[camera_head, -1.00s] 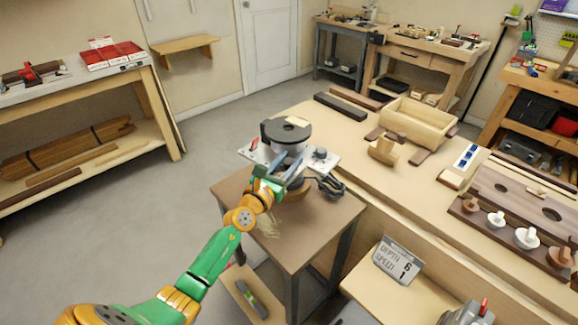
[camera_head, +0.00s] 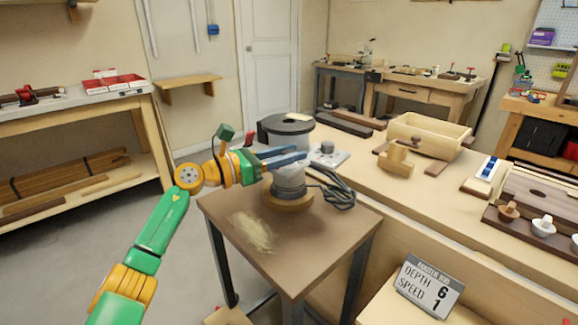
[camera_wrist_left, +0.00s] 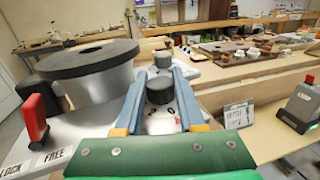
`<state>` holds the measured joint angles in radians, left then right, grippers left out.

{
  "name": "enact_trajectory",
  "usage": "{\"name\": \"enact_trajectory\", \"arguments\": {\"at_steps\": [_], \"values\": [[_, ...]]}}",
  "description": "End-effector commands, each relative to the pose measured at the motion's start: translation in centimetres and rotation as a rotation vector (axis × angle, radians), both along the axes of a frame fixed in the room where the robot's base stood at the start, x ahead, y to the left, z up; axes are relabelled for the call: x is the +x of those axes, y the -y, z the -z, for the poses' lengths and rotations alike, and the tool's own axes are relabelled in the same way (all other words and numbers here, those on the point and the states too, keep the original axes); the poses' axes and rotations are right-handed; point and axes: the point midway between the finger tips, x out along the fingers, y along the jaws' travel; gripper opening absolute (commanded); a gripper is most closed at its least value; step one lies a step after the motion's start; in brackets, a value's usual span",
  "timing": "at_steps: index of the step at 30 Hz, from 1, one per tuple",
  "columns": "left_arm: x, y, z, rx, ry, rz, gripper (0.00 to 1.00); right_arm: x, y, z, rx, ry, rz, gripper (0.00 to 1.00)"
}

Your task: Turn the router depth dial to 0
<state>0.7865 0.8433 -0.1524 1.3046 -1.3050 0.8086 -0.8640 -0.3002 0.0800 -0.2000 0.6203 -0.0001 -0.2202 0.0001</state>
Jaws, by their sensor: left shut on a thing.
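My left gripper (camera_head: 300,156) comes in from the left over the plate. In the left wrist view its two blue-grey fingers (camera_wrist_left: 160,90) are shut on the near black dial (camera_wrist_left: 160,91), with small digits on the plate below it. A second, farther knob (camera_wrist_left: 163,60) stands beyond it and also shows in the head view (camera_head: 326,147). The sign (camera_head: 429,287) reads depth 6, speed 1. My right gripper is out of view.
A red lever (camera_wrist_left: 36,117) stands at the left in the wrist view, near a LOCK/FREE label. The long workbench (camera_head: 370,165) behind carries a wooden box (camera_head: 428,136) and other woodwork.

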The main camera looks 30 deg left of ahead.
Motion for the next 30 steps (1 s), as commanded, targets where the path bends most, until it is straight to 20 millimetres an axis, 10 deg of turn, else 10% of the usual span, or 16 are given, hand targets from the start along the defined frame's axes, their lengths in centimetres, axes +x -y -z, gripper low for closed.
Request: {"name": "enact_trajectory", "arguments": {"at_steps": [12, 13, 16, 30], "values": [[0.0, 0.1, 0.3, 0.003, -0.008, 0.012, 0.0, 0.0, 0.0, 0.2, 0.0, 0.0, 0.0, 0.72], [0.0, 0.1, 0.3, 0.003, -0.008, 0.012, 0.41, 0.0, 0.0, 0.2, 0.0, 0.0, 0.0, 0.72], [0.0, 0.1, 0.2, 0.003, -0.006, 0.011, 0.68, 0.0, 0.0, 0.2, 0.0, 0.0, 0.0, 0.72], [-2.5, -1.7, 0.8, 0.007, -0.006, 0.006, 0.69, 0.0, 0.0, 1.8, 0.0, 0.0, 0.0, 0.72]]}}
